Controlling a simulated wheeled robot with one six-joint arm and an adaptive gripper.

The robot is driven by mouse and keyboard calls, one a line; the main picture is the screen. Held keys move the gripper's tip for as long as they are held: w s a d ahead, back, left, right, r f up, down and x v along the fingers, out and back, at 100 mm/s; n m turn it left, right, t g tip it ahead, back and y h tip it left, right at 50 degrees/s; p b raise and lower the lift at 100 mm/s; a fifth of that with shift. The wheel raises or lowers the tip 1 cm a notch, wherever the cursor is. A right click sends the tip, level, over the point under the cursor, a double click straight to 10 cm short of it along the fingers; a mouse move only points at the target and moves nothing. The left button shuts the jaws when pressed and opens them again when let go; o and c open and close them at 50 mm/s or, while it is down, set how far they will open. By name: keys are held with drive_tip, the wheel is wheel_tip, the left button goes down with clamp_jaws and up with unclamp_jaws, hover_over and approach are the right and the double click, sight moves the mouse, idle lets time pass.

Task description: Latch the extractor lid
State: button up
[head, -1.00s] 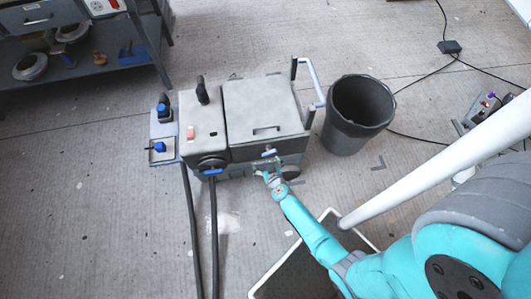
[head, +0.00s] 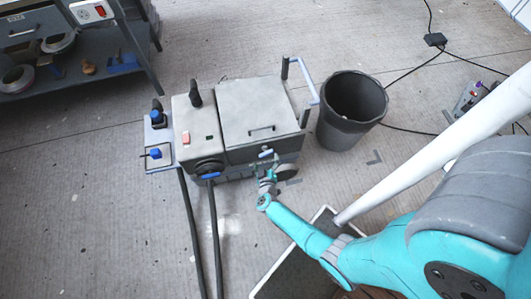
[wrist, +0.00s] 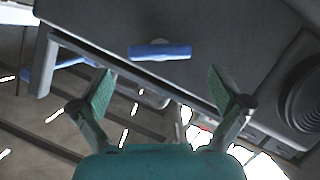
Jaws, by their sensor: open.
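The extractor is a grey box whose lid (head: 258,105), with a recessed handle, lies flat on top at the right and looks closed. A small blue latch (head: 265,153) sits on the front face, just below the lid's front edge. In the wrist view the latch handle (wrist: 160,51) is a blue bar lying crosswise, beyond the fingertips. My gripper (head: 268,174) is in front of this face, just below the latch. In the wrist view its two green-padded fingers (wrist: 160,85) are spread, with nothing between them. Whether the latch is engaged cannot be told.
A dark bin (head: 351,112) stands right of the extractor. The extractor's push handle (head: 305,80) rises between them. A shelf unit (head: 80,75) is at the back left. A dark framed mat (head: 295,272) lies in front.

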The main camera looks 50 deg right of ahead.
sight(266, 155)
drive_tip(key=shift+x, duration=2.6)
drive_tip(key=shift+c, duration=0.3)
drive_tip(key=c, duration=1)
